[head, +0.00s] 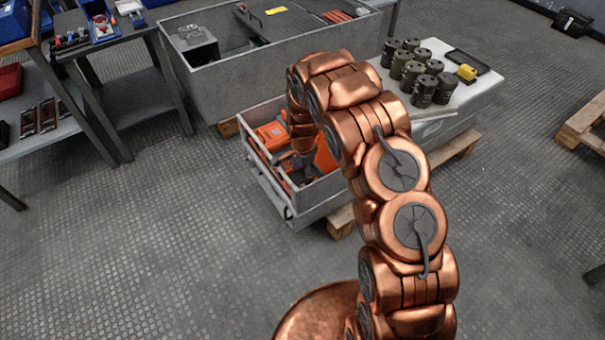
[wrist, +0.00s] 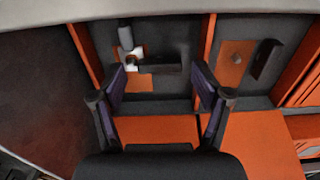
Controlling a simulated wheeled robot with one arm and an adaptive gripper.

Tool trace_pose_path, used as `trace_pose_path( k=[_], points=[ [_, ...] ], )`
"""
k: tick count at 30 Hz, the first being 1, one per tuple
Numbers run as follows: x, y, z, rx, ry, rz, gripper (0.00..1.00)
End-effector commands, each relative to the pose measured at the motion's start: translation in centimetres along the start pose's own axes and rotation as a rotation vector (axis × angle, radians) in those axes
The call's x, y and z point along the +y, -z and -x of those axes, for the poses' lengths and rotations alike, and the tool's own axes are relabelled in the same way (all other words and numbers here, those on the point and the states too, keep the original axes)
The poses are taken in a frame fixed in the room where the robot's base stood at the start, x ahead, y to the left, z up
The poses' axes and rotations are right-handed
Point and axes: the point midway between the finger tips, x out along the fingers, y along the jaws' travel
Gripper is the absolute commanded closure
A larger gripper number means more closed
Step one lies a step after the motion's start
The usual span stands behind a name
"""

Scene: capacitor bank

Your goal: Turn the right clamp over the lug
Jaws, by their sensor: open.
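In the wrist view my gripper (wrist: 158,84) is open, with its two dark fingers apart and nothing between them. Beyond the left finger is a grey-and-white upright cylindrical fitting (wrist: 126,40), with a dark bar (wrist: 160,68) extending right from its base above an orange patch. To the right, beyond the right finger, a black clamp-like bar (wrist: 266,60) stands tilted beside an orange plate (wrist: 234,68) with a small round stud. I cannot tell for certain which part is the lug.
Orange upright dividers (wrist: 207,40) and orange blocks (wrist: 160,130) surround the fingers. A larger grey bin (head: 205,85) stands behind the box. Dark cylinders (head: 424,91) and a yellow item (head: 467,72) sit on a white-topped unit at right. The floor in front is clear.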

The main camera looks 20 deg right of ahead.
Motion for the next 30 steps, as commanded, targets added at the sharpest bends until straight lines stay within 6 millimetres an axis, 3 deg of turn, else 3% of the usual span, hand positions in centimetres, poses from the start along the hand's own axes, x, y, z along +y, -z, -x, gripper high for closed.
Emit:
trace_pose_path(
  k=[16,30],
  points=[
    [0.0,0.0,6.4,0.001,0.001,0.001,0.25],
    [0.0,-0.1,7.2,0.000,-0.001,0.001,0.25]
  ],
)
